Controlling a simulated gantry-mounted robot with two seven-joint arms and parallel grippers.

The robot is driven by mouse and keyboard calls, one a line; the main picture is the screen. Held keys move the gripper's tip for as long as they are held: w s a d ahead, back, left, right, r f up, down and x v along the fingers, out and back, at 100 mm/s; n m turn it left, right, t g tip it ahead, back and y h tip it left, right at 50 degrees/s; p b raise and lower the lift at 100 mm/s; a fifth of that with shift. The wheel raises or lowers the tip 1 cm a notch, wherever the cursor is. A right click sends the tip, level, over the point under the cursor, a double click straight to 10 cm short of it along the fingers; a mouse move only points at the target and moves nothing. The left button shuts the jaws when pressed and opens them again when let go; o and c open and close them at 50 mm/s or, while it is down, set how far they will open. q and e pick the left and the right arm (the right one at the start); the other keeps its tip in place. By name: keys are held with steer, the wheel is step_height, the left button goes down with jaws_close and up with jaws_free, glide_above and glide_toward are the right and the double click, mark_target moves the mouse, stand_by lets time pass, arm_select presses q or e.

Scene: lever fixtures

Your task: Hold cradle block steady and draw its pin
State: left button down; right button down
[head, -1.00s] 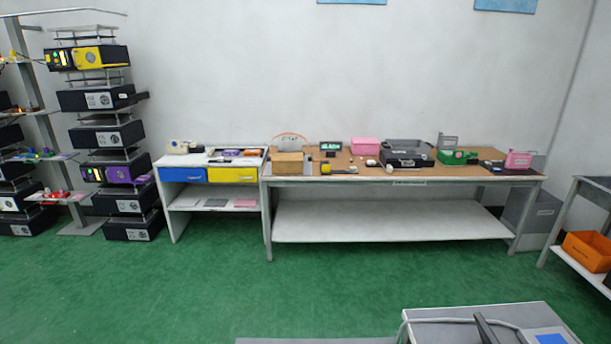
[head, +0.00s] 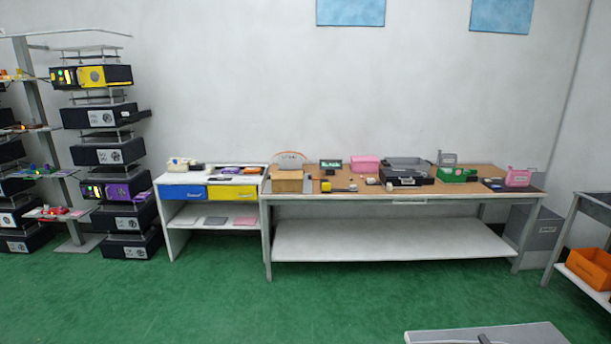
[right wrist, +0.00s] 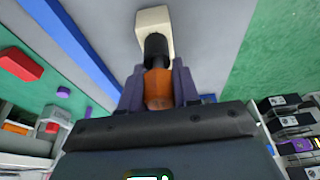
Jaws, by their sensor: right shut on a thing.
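In the right wrist view my right gripper (right wrist: 157,90) has its purple fingers closed on an orange piece (right wrist: 157,80). A black cylindrical part (right wrist: 155,46) extends from the orange piece toward a cream block (right wrist: 153,18). The orange and black parts look like the pin's grip and body. The black part overlaps the cream block in this view, and I cannot tell whether it sits inside it. I cannot identify the cradle block for sure. My left gripper is in neither view, and neither gripper shows in the head view.
In the head view a long workbench (head: 390,235) and a drawer unit (head: 210,192) stand along the wall.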

steer(key=shift+r, duration=0.55)
stand_by(0.7)
steer(key=shift+r, duration=1.95)
steer(key=shift+r, duration=0.1)
steer(key=shift+r, duration=0.9)
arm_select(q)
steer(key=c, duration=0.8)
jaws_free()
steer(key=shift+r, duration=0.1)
